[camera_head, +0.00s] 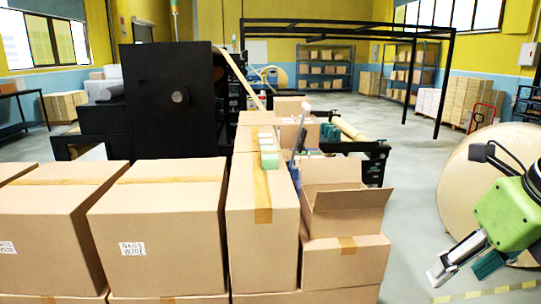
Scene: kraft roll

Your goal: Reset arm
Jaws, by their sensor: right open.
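My right arm enters at the right edge of the head view. Its green wrist ends in the right gripper (464,270), with a pale metal finger and a dark teal finger spread apart. It is open with nothing between the fingers. It hangs in front of the large kraft roll (458,195), to the right of the stacked boxes and apart from them. My left gripper is not in view.
Closed cardboard boxes (160,215) fill the front left. An open-flapped box (345,205) stands on the stack's right side. Small green-and-white items (268,152) lie on a tall box. A black machine (170,100) stands behind. Floor (410,215) is clear between stack and roll.

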